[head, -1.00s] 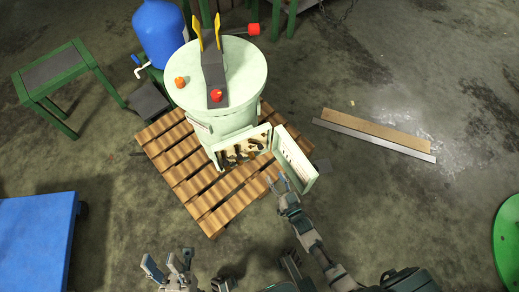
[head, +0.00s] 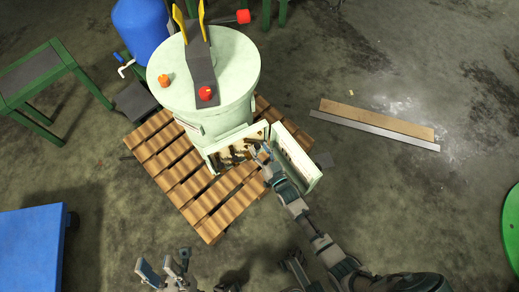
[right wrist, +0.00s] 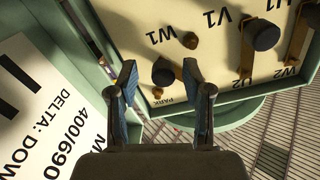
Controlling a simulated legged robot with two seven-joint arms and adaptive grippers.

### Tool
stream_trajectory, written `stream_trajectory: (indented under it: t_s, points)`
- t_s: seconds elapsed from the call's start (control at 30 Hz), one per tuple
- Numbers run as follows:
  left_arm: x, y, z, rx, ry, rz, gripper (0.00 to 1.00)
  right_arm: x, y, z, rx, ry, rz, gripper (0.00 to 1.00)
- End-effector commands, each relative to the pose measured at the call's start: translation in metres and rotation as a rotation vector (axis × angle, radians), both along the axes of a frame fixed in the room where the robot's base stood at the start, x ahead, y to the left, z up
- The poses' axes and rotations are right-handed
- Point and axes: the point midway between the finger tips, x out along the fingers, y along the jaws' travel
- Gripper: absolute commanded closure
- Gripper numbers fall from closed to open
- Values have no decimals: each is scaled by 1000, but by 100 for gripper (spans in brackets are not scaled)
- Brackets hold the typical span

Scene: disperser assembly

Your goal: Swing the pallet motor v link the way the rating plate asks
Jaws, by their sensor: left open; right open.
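The terminal box (head: 208,160) on the pale green machine stands open. In the right wrist view its cream panel (right wrist: 135,15) carries upside-down marks W1, V1, U2, W2 and PARK. A brass link bar (right wrist: 247,48) with a dark knob (right wrist: 266,35) stands by U2, another bar (right wrist: 299,35) by W2. A separate dark knob (right wrist: 163,74) shows between my fingers. I cannot tell which is the V link. The rating plate (right wrist: 45,110) on the door partly reads "DELTA: DOW" and "400/690". My right gripper (right wrist: 166,88) is open at the box, empty. My left gripper (head: 164,268) is open, low and away.
The open door (head: 298,160) stands right of the box, close to my right gripper. The machine rests on a wooden pallet (head: 205,205). A blue platform (head: 32,250) is at lower left, a green-framed table (head: 40,85) at upper left.

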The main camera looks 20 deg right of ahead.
Motion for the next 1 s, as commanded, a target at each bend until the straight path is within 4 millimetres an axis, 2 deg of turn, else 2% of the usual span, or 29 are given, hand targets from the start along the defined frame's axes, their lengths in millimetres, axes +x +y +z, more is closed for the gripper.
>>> stream_trajectory:
  t_s: [0.03,0.2,0.23,1.0]
  points:
    - [0,0,0,0,0,0,59,0,1,0,-1,0,0,53]
    - [0,0,0,-1,0,0,59,0,1,0,-2,1,0,95]
    - [0,0,0,-1,0,0,59,0,1,0,-2,1,0,100]
    - [-1,0,1,-1,-1,1,59,0,3,1,24,-1,0,100]
